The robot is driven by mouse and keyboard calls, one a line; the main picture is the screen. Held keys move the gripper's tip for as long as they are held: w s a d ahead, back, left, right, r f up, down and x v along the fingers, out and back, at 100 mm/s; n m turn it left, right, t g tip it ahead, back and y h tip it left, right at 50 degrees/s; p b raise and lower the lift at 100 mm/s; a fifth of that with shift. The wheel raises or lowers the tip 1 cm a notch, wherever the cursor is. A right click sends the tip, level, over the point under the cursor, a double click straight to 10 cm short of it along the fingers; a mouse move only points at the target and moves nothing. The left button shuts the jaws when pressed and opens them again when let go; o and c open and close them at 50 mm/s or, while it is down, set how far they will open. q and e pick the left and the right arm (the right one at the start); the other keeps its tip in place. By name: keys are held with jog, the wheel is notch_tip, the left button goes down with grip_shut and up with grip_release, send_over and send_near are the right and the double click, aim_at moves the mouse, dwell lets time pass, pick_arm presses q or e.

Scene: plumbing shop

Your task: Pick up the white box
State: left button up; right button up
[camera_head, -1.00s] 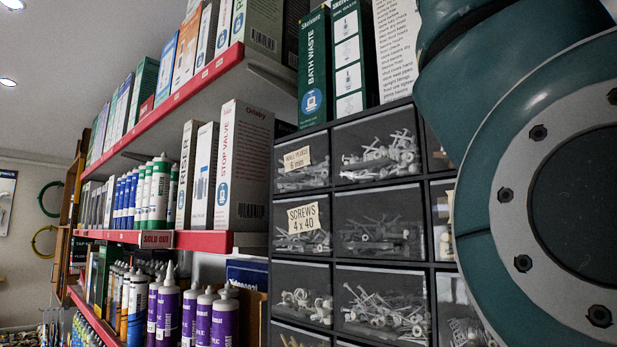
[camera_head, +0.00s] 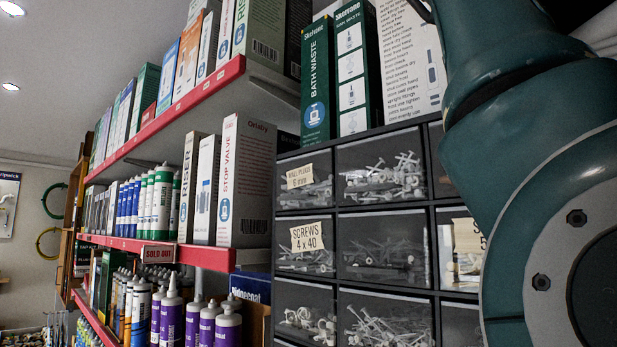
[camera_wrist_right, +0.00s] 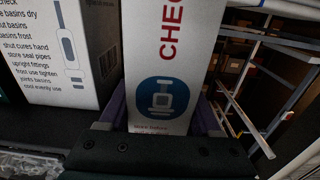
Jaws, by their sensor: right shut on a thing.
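A white box (camera_wrist_right: 172,60) with red letters "CHEC" and a blue round emblem fills the middle of the right wrist view. My right gripper (camera_wrist_right: 160,115) is shut on it, with one finger along each side near the emblem. Whether the box still rests on a surface cannot be told. In the head view my right arm covers the right side, and neither the gripper's fingers nor the held box can be made out. My left gripper is in neither view.
Another white box with printed text (camera_wrist_right: 50,50) stands left of the held one; it also shows in the head view (camera_head: 412,60). Green bath waste boxes (camera_head: 318,85) stand beside it atop a drawer cabinet (camera_head: 385,205). Red-edged shelves (camera_head: 165,120) with boxes and tubes run along the left.

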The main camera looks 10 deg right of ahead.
grip_shut()
